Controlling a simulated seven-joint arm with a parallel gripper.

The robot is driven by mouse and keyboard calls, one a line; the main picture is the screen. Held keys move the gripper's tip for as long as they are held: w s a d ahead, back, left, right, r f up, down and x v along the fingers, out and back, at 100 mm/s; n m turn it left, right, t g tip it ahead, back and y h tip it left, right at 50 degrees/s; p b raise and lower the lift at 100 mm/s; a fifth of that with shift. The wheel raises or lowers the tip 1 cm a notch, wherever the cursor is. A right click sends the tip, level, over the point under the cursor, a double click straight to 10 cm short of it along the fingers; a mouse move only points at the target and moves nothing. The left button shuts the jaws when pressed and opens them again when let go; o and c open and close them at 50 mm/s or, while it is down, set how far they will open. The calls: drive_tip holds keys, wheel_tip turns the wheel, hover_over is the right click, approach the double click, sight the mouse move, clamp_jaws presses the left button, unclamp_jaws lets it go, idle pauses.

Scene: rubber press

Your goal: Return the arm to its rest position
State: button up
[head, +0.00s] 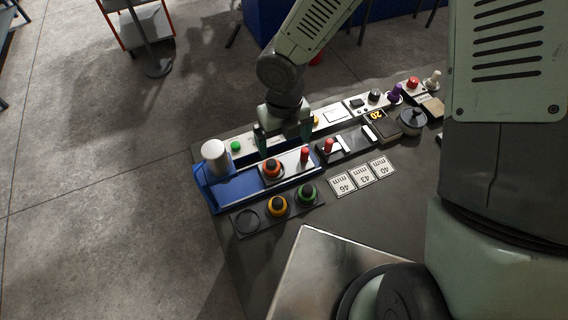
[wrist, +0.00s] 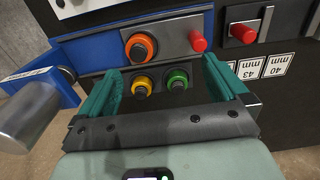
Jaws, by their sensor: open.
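My gripper (head: 283,145) hangs above the blue press (head: 235,190) in the head view, its two green fingers spread and nothing between them. In the wrist view, my gripper (wrist: 158,85) also shows open and empty, the fingers standing wide apart on either side of the yellow and green ringed parts. An orange ringed part (head: 271,168) with a dark centre sits on the press bed. A red knob (head: 304,154) stands to its right. The press's pale cylinder (head: 214,157) is at its left end. Whether a finger touches anything is not clear.
A dark tray holds a yellow ringed part (head: 277,206), a green ringed part (head: 306,193) and an empty round seat (head: 247,220). Plates marked in mm (head: 361,177) lie to the right. A control panel with a green button (head: 236,146) runs behind. Bare floor (head: 100,190) lies left.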

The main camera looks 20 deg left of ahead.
wheel_tip(320, 180, up, 9)
drive_tip(key=shift+f, duration=0.15)
idle(1.2)
